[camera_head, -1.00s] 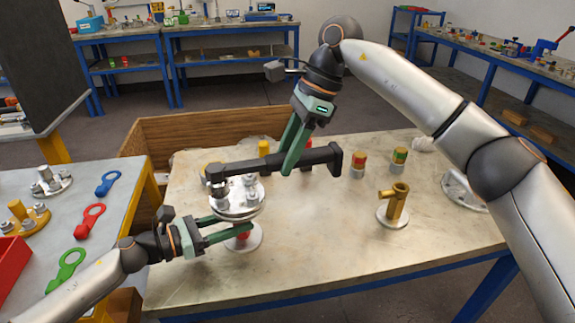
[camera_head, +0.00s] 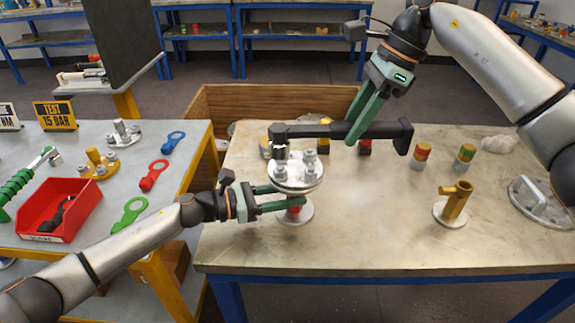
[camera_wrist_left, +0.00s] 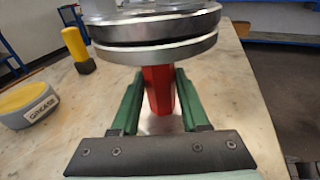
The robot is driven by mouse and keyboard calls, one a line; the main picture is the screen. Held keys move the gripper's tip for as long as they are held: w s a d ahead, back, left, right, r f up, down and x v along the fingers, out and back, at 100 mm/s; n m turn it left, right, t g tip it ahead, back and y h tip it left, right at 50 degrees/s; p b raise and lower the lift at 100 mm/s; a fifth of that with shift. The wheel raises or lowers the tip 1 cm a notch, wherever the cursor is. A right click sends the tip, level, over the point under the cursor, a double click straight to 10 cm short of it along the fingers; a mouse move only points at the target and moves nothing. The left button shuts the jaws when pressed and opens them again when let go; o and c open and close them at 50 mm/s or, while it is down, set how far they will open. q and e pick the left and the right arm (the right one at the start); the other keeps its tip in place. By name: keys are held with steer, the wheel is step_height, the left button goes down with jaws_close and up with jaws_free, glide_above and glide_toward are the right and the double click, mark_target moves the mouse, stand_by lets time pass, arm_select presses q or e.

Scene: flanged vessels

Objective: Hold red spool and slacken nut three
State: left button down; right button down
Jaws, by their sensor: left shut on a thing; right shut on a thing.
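The red spool (camera_head: 294,209) stands on the table with silver flanges (camera_head: 297,184) on top, with nuts and bolts on the upper one. Its red neck (camera_wrist_left: 158,91) shows in the left wrist view below the flanges. My left gripper (camera_head: 300,200) is shut on that neck from the left. My right gripper (camera_head: 357,138) is shut on a black wrench (camera_head: 385,131), held level above the flange. The wrench covers part of the bolts, and I cannot tell which nut is number three.
A brass fitting (camera_head: 454,205) and two banded cylinders (camera_head: 420,156) stand to the right. A grease tin (camera_wrist_left: 28,104) and a yellow post (camera_wrist_left: 77,47) are behind the spool. The left table holds coloured ring spanners (camera_head: 153,176) and a red bin (camera_head: 57,210). The table's front is clear.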

arm_select(q)
steer(key=shift+c, duration=1.6)
jaws_free()
steer(key=shift+a, duration=0.1)
